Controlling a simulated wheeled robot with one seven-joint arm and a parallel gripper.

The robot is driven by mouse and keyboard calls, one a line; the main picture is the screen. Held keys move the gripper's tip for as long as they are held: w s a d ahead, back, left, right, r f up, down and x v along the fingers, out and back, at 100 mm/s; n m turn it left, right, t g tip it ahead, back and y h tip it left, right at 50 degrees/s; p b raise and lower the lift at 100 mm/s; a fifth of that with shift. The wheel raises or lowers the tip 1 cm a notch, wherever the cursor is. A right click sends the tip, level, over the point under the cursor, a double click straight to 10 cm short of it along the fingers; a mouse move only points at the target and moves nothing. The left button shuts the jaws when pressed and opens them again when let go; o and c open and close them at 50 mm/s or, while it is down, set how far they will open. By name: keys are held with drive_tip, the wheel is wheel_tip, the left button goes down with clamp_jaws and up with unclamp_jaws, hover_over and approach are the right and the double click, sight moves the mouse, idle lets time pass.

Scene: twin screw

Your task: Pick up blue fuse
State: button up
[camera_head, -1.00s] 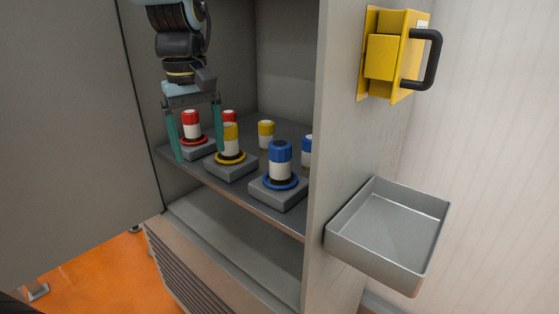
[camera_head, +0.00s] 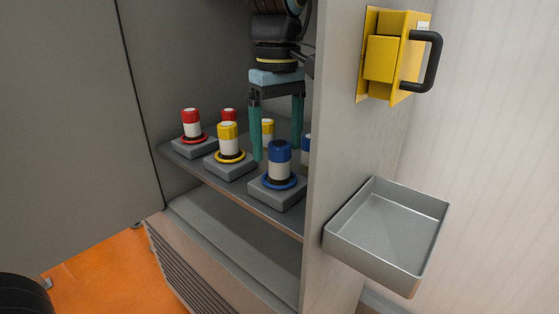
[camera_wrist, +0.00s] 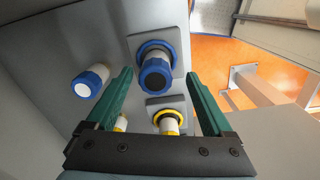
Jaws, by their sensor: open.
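A blue fuse (camera_head: 279,161), a white cylinder with a blue cap, stands upright in a grey base with a blue ring at the front of the cabinet shelf. It also shows in the wrist view (camera_wrist: 157,72), beyond and between the fingertips. A second blue fuse (camera_head: 306,149) stands farther back, mostly hidden by the cabinet's side wall; in the wrist view it is the blue-capped one (camera_wrist: 91,80) at the left. My gripper (camera_head: 277,152) is open and empty, fingers pointing down, seemingly just behind the front blue fuse. It also shows in the wrist view (camera_wrist: 158,78).
Yellow fuses (camera_head: 228,138) and red fuses (camera_head: 191,122) stand to the left on the same shelf (camera_head: 222,186). The cabinet side wall (camera_head: 332,150) is close to the right. A grey tray (camera_head: 390,222) and a yellow box with a black handle (camera_head: 392,58) are outside it.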

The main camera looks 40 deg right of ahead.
sight(279, 162)
drive_tip(key=f, duration=0.3)
drive_tip(key=f+p, duration=0.1)
drive_tip(key=shift+w+d+f, duration=0.15)
drive_tip(key=shift+d+f, duration=0.1)
drive_tip(key=shift+f, duration=0.15)
clamp_jaws()
idle(0.5)
